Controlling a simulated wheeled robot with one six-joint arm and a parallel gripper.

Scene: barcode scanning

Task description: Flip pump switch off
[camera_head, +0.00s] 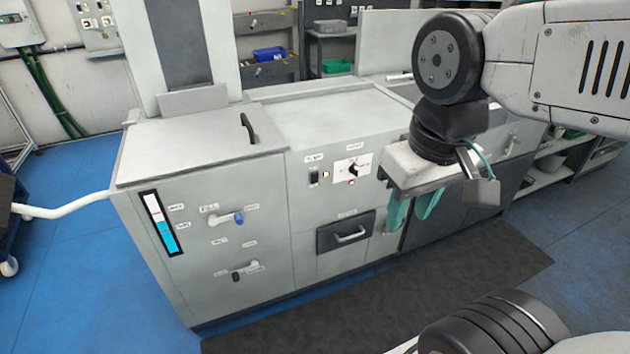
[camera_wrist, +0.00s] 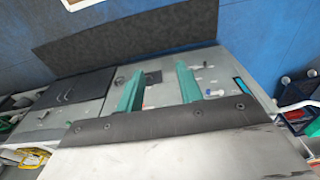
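The pump switch (camera_head: 314,178) is a small black switch under a label on the upper front panel of the grey machine (camera_head: 222,212). A small yellow light (camera_head: 326,174) sits just right of it. Its on or off position is too small to tell. My gripper (camera_head: 407,222) has teal fingers that point down, right of the switch and apart from it in the head view. In the wrist view my gripper (camera_wrist: 159,68) is open, with an empty gap between its fingers. The switch cannot be clearly made out in that view.
Right of the switch is a white plate with a black knob (camera_head: 352,170). Below is a dark drawer (camera_head: 345,234). To the left are a blue-handled valve (camera_head: 238,217), a lower dark-handled valve (camera_head: 238,277) and a level gauge (camera_head: 161,222). A dark mat (camera_head: 330,325) lies in front.

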